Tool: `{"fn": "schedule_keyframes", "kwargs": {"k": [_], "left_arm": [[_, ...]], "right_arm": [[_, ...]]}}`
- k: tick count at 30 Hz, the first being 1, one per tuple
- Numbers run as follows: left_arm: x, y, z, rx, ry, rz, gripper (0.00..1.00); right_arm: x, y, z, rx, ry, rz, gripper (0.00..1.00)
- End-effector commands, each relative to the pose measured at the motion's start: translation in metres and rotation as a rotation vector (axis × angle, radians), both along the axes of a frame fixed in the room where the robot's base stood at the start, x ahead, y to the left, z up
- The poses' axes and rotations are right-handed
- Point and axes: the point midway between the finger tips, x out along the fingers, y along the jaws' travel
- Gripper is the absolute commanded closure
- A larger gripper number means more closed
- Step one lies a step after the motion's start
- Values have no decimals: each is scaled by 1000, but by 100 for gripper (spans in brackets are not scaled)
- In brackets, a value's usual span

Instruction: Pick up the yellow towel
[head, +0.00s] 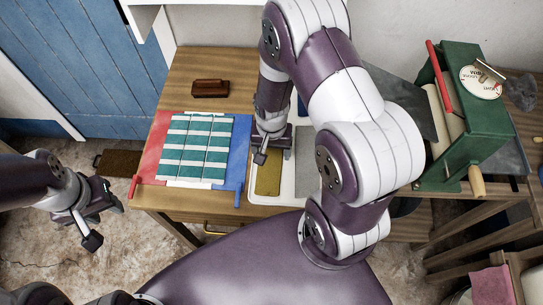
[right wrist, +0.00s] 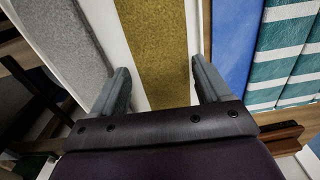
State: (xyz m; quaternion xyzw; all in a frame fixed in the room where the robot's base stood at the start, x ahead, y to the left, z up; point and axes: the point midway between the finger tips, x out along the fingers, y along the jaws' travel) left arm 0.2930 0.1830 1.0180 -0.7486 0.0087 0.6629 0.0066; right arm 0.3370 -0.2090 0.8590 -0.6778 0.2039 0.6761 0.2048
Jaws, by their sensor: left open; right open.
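The yellow towel (head: 268,176) lies flat as a narrow strip in a white tray-like surround (head: 289,184) at the middle of the worktop. It also shows in the right wrist view (right wrist: 158,40), running between my fingers. My right gripper (head: 272,150) is over the towel's far end, open, with one finger to each side of the strip (right wrist: 162,80). I cannot tell its height above the towel, and the gripper hides part of it. My left gripper (head: 103,217) is open and empty, out over the floor to the left of the worktop.
A brown brush-like block (head: 210,88) is behind. A green wringer (head: 462,120) stands at right.

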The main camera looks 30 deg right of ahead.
Motion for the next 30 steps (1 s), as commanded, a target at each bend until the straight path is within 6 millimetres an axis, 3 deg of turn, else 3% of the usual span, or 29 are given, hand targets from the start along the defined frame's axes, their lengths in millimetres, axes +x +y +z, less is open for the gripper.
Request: {"fn": "schedule_keyframes", "kwargs": {"k": [3,10,11,15,25,30], "left_arm": [[0,0,-1,0,0,0,57],[0,0,-1,0,0,0,57],[0,0,-1,0,0,0,57],[0,0,-1,0,0,0,57],[0,0,-1,0,0,0,57],[0,0,-1,0,0,0,57]], "right_arm": [[-1,0,-16,0,2,1,23],[0,0,-19,0,-1,1,23],[0,0,-19,-1,-1,1,30],[0,0,-18,0,-1,1,74],[1,0,-12,0,-2,1,74],[2,0,15,-1,-7,1,74]]}}
